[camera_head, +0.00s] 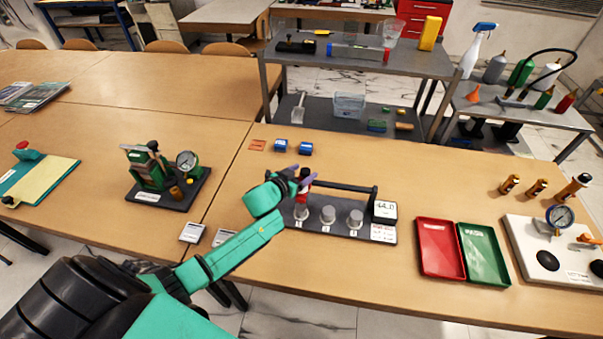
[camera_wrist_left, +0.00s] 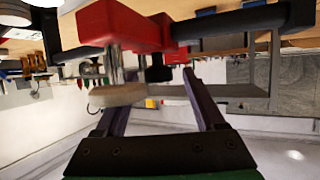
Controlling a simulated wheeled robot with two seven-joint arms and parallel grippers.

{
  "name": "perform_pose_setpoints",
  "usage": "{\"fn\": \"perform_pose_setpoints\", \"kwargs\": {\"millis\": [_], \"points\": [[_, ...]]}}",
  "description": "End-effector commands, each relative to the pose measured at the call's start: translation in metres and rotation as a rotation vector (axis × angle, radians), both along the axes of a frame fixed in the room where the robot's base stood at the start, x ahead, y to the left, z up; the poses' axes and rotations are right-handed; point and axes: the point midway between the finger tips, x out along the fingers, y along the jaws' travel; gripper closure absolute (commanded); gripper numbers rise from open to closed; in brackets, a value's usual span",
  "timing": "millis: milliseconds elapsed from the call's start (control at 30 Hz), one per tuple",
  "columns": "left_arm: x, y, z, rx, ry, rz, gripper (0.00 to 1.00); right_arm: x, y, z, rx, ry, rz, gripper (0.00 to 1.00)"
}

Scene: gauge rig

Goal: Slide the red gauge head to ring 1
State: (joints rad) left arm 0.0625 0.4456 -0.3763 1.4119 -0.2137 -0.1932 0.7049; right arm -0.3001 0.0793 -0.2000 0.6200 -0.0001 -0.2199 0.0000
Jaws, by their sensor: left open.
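The red gauge head (camera_head: 305,175) sits near the left end of a dark rail (camera_head: 345,187) in the head view, above the left grey cylinder (camera_head: 301,212). Two more grey cylinders, a middle one (camera_head: 328,214) and a right one (camera_head: 355,217), stand along the rig base. Their small labels are too small to read. My left gripper (camera_head: 301,181) is at the gauge head and partly covers it. In the left wrist view the gripper (camera_wrist_left: 156,78) is open, and the red head (camera_wrist_left: 120,27) on its rail shows just beyond the fingertips. My right gripper is not in view.
A digital display (camera_head: 385,210) stands at the rig's right end. A red tray (camera_head: 440,248) and a green tray (camera_head: 484,252) lie to its right. A green gauge device (camera_head: 150,168) stands left.

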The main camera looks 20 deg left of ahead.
Motion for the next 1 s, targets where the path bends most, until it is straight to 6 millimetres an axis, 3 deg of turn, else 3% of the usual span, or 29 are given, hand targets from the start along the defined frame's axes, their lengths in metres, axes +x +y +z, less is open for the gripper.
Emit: {"fn": "perform_pose_setpoints", "kwargs": {"millis": [267, 800, 1000], "points": [[-0.023, 0.003, 0.009, 0.001, 0.002, -0.001, 0.29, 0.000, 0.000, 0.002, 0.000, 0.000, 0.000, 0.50], [-0.121, 0.018, 0.048, -0.002, 0.005, 0.000, 0.29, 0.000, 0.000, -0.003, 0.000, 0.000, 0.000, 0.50], [-0.132, 0.020, 0.055, 0.000, 0.002, 0.000, 0.29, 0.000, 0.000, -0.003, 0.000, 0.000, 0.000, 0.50]]}}
